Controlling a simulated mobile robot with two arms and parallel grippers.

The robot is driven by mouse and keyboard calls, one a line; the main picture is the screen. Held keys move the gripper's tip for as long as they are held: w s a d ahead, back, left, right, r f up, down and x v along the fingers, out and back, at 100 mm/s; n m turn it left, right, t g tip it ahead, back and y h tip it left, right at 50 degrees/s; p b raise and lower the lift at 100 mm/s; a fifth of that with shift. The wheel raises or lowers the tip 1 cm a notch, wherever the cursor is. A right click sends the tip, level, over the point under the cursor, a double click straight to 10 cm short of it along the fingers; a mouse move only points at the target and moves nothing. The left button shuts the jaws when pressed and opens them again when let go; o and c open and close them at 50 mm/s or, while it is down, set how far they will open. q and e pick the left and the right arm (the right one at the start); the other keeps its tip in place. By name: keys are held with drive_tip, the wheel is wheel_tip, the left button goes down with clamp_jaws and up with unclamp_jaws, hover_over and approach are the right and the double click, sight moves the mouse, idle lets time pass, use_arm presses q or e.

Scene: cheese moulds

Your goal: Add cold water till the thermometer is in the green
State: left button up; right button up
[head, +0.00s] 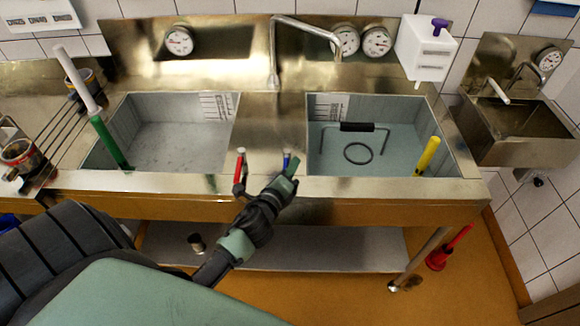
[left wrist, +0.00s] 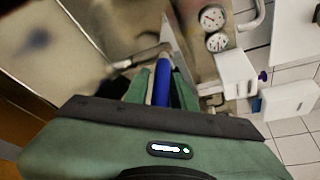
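My left gripper (head: 286,176) is at the blue lever (head: 287,159) on the sink's front ledge. In the left wrist view the blue lever (left wrist: 162,86) stands between my fingers (left wrist: 160,90); whether they press on it I cannot tell. A red lever (head: 240,166) stands to its left. The tap spout (head: 308,30) points over the right basin (head: 315,165). Round dials (head: 345,40) and (head: 377,42) are on the backsplash above that basin, and another dial (head: 179,41) is above the left basin (head: 125,115). Their readings are too small to make out. My right gripper is not in view.
A wire tool with a black grip (head: 357,127) and a yellow stick (head: 427,156) are in the right basin. A green-and-white stick (head: 111,142) leans in the left basin. A white dispenser (head: 425,48) is on the wall, and a small sink (head: 520,118) stands at right.

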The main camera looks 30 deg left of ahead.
use_arm(q)
drive_tip(key=shift+c, duration=0.4)
clamp_jaws()
idle(1.1)
